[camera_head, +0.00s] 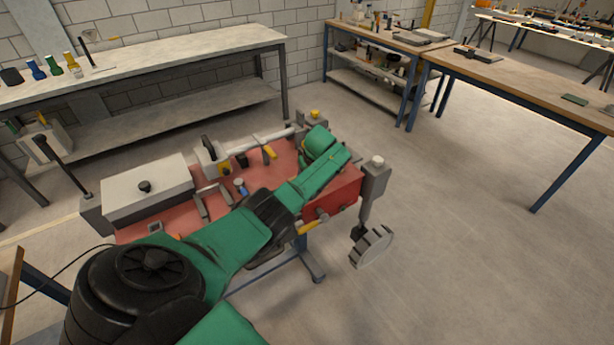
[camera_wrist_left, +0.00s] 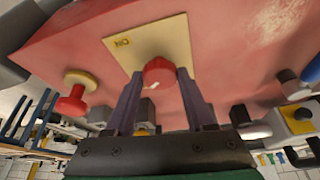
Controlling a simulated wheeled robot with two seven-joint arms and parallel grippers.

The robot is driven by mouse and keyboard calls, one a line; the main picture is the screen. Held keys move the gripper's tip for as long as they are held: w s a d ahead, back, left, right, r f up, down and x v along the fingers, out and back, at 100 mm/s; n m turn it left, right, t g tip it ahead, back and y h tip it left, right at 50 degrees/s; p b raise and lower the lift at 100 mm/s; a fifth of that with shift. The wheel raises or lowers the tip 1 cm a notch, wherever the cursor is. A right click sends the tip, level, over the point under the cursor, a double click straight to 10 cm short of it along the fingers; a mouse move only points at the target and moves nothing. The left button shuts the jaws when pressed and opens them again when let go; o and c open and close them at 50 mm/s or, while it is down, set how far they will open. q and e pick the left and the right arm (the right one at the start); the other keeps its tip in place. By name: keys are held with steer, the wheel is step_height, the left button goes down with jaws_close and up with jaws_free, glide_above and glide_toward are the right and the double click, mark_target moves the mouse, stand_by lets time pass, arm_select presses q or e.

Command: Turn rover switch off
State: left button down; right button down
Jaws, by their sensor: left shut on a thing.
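The rover switch is a round red knob (camera_wrist_left: 158,74) on a yellow plate (camera_wrist_left: 122,42) in the left wrist view. A white mark shows on the knob's lower part. Letters at the plate's left corner look like "NO", or "ON" turned over. My left gripper (camera_wrist_left: 160,84) is shut on the knob, one purple finger on each side. In the head view the rover's red body (camera_head: 335,197) stands mid-picture, and my green arm reaches across it. That arm hides the switch and the fingertips there. My right gripper is not in view.
A red button with a yellow collar (camera_wrist_left: 75,98) is left of the knob; a grey box with a black knob (camera_wrist_left: 298,118) is right. The rover carries a white box (camera_head: 150,190) and has a wheel (camera_head: 371,247). Benches (camera_head: 150,60) stand behind; floor right is clear.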

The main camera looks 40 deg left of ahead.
arm_select(q)
steer(key=shift+n+g+b, duration=0.5)
steer(key=shift+n+b, duration=0.65)
steer(key=shift+n, duration=0.05)
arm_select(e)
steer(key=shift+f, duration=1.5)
arm_select(q)
steer(key=shift+c, duration=1.3)
jaws_free()
steer(key=shift+w, duration=0.1)
steer(key=p+v, duration=0.1)
steer(key=v, duration=0.2)
steer(key=shift+d+r+p, duration=0.1)
steer(key=shift+r+p, duration=0.1)
steer(key=shift+p, duration=0.1)
steer(key=b+v, duration=0.2)
steer(key=v, duration=0.9)
steer(key=shift+d, duration=0.2)
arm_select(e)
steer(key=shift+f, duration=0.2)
